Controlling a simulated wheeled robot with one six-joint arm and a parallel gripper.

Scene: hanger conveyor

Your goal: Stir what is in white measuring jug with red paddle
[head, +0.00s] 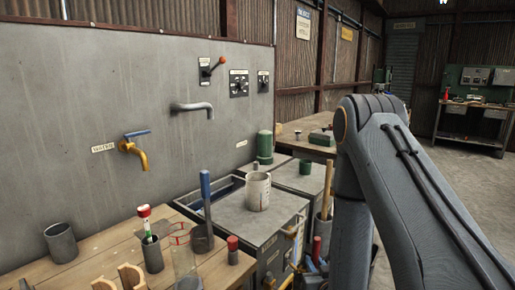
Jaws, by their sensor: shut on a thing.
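The white measuring jug (257,192) stands upright on the grey top of a metal cabinet, in the middle of the head view. Its inside is too small to make out. I cannot pick out the red paddle with certainty; small red parts show in the clutter below my arm and on the wooden bench. My arm fills the right side of the view and reaches down at the right of the jug, apart from it. My gripper is not in view, so what it holds cannot be seen.
A brass tap (134,152) and grey spout (191,108) stick out from the wall panel. A green canister (265,146) stands behind the jug. Open floor lies at right.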

